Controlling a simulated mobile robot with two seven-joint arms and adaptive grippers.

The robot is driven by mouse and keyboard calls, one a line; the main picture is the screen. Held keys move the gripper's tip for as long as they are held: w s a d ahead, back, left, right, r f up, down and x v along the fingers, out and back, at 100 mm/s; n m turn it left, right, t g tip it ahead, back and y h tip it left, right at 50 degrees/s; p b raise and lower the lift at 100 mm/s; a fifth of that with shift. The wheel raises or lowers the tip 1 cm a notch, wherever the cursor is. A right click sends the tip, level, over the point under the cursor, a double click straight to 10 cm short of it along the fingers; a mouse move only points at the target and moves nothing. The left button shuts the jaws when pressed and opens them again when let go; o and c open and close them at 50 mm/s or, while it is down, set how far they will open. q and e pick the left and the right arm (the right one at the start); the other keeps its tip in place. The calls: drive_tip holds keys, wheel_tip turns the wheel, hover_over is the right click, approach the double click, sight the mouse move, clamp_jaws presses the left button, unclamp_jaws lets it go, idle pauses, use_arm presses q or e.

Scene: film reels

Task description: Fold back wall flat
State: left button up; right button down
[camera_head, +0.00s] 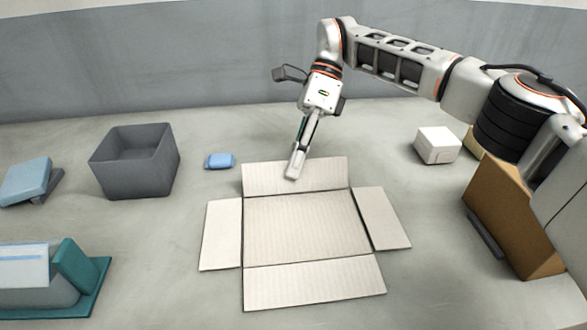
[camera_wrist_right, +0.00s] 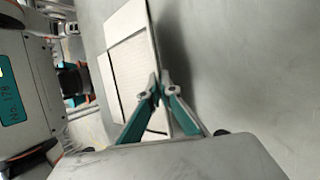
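A pale cardboard box (camera_head: 305,228) lies opened out on the table, with its four walls folded outward around the base. The back wall (camera_head: 325,173) leans outward, flat or nearly flat; I cannot tell whether it fully touches the table. The left wall (camera_head: 221,236), right wall (camera_head: 383,218) and front wall (camera_head: 313,283) lie spread out. In the wrist view the gripper's tips (camera_wrist_right: 160,82) meet beside the cardboard (camera_wrist_right: 131,70). My left gripper is not in view.
A grey open bin (camera_head: 135,178) and a small blue object (camera_head: 219,161) stand back left. A blue item and a teal-based holder (camera_head: 90,290) are farther left. A white box (camera_head: 437,145) and brown box (camera_head: 510,220) stand right. Table behind the box is clear.

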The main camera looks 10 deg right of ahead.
drive_tip(key=shift+w+f+g+b, duration=0.15)
drive_tip(key=shift+f+g+b, duration=0.2)
drive_tip(key=shift+b, duration=0.3)
drive_tip(key=shift+r, duration=0.15)
drive_tip(key=c, duration=2.3)
unclamp_jaws()
drive_tip(key=shift+c, duration=0.2)
drive_tip(key=shift+r, duration=0.1)
wheel_tip(320, 180, up, 10)
